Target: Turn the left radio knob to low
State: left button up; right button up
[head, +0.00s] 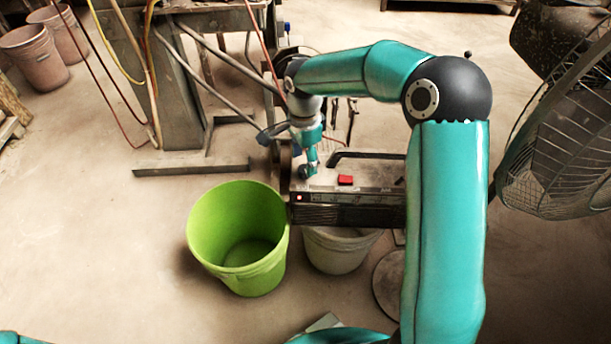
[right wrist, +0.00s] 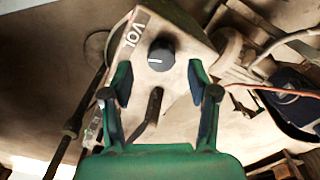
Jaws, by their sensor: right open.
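The radio (head: 375,212) has a dark front and a paler top, and stands at the middle of the head view, partly behind my right arm. My right gripper (head: 307,165) hangs over its left end. In the right wrist view the left knob (right wrist: 162,54) is round and dark with a pale pointer mark toward its left side, beside the lettering "VOL". The open fingers of my right gripper (right wrist: 160,80) stand on either side of the knob's line, with visible gaps. Whether they reach down to its height I cannot tell. My left gripper is out of view.
A green bucket (head: 238,270) and a pale bucket (head: 338,252) stand in front. A large fan (head: 570,140) is at right. Open floor lies left.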

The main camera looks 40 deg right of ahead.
aim_at(305, 169)
notch_tip(305, 169, down, 3)
jog(key=shift+f+b, duration=0.15)
jog(key=shift+b, duration=0.65)
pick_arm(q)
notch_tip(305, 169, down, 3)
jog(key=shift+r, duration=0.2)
pick_arm(e)
jog(key=shift+c, duration=0.2)
jog(key=c, duration=1.1)
jog(key=shift+d, duration=0.2)
grip_shut()
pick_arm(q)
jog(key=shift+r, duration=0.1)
pick_arm(e)
jog(key=shift+a, duration=0.15)
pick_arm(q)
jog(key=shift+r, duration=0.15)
pick_arm(e)
jog(key=shift+n, duration=0.4)
